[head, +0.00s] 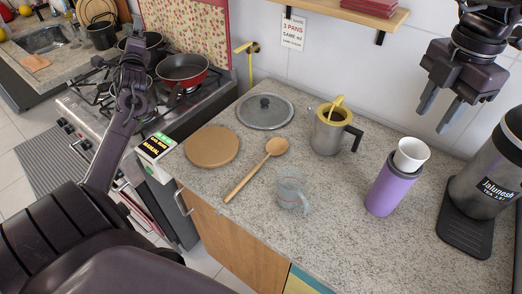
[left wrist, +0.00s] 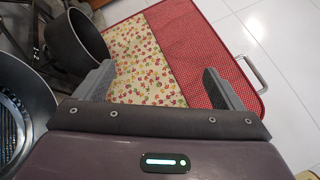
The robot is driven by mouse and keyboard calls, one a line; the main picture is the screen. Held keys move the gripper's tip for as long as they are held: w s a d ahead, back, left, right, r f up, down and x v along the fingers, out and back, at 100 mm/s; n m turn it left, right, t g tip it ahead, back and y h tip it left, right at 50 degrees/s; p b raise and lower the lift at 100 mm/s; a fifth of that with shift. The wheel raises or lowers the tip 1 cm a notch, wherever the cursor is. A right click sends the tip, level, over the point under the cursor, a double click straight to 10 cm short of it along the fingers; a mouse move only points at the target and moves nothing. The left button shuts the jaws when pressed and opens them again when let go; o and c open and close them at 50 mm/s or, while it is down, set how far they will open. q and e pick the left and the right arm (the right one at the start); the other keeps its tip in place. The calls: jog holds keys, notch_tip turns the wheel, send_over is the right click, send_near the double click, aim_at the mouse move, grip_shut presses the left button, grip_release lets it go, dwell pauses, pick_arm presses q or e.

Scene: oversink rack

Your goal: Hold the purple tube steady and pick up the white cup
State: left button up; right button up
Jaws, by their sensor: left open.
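The purple tube (head: 388,192) stands upright on the granite counter at the right in the head view. The white cup (head: 411,152) sits on top of it, at its upper end. My right gripper (head: 436,117) is above and to the right of the cup, fingers apart, empty and touching nothing. My left gripper (head: 134,62) is far off at the left, over the stove area. The left wrist view shows its two fingers (left wrist: 163,82) wide apart with nothing between them. Neither gripper touches the tube or the cup.
A large steel dispenser (head: 484,180) stands close right of the tube. A steel jug (head: 328,135), a clear cup (head: 291,190), a wooden spoon (head: 256,168), a round board (head: 212,146) and a lid (head: 265,111) lie leftward. A shelf (head: 350,14) hangs above.

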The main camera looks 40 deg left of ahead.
pick_arm(q)
jog(key=w+d+r+m+t+h, duration=0.2)
jog(key=w+d+t+h, duration=0.4)
jog(key=w+d, duration=0.55)
jog(key=w+d+m+t+h, duration=0.15)
jog(key=w+d+h, duration=0.25)
jog(key=d+h, duration=0.7)
jog(key=w+d+m+h, duration=0.35)
jog(key=d+h, duration=0.25)
jog(key=d, duration=1.2)
jog(key=s+d+f+m+g+h, duration=0.1)
jog(key=d+f+g+h, duration=0.15)
jog(key=d, duration=0.45)
jog(key=s+d+f+g+h, duration=0.1)
jog(key=s+d+g+h, duration=0.2)
jog(key=d, duration=0.4)
jog(key=n+g, duration=0.5)
jog(key=g, duration=0.6)
send_near(386, 190)
jog(key=w+d+f, duration=0.2)
jog(key=w+f, duration=0.2)
jog(key=f, duration=0.1)
jog(key=shift+w+d+h, duration=0.15)
jog(key=shift+d+h, duration=0.1)
jog(key=shift+h, duration=0.2)
jog(key=x, duration=0.7)
jog(key=shift+d+f, duration=0.1)
jog(key=shift+f, duration=0.15)
